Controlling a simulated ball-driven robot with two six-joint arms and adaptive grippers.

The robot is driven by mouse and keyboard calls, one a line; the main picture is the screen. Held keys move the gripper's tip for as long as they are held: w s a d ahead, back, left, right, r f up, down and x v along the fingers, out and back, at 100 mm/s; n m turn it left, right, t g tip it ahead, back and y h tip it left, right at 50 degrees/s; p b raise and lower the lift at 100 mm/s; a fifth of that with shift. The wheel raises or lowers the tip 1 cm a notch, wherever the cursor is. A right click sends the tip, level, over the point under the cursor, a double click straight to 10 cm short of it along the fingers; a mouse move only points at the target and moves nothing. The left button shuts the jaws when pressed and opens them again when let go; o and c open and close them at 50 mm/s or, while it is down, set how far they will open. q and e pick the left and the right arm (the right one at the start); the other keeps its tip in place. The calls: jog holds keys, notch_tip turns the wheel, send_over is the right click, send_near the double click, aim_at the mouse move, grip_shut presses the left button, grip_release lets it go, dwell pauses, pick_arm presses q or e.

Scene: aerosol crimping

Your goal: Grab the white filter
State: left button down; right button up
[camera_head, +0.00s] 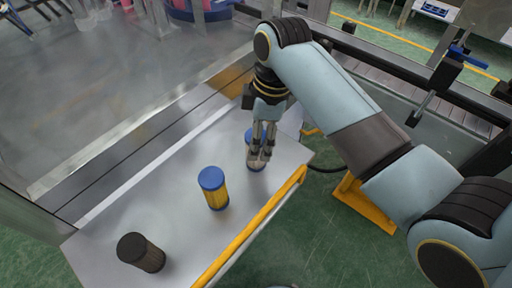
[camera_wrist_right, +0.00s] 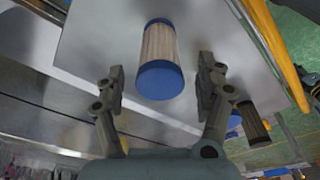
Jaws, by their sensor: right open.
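The white filter (camera_wrist_right: 158,45), with pale pleats and a blue cap, stands on the grey table in the right wrist view. In the head view, its blue cap (camera_head: 249,134) shows behind my right gripper (camera_head: 261,155), which hides most of its body. My right gripper is open, and its fingers show on either side of the filter's capped end in the wrist view, with a visible gap on each side. I cannot tell exactly how far the fingertips are from the filter in depth. My left gripper is not in view.
A yellow filter with blue ends (camera_head: 214,190) stands nearer on the table (camera_head: 180,220). A black filter (camera_head: 141,252) stands at the near left. A yellow rail (camera_head: 245,228) runs along the table's right edge. A metal machine surface (camera_head: 110,90) lies to the left.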

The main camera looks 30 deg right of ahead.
jog(key=f, duration=0.3)
jog(key=a+f+p, duration=0.1)
jog(key=shift+w+f, duration=0.15)
jog(key=shift+w, duration=0.15)
jog(key=shift+c, duration=0.3)
jog(key=c, duration=1.1)
jog(key=shift+c, duration=0.7)
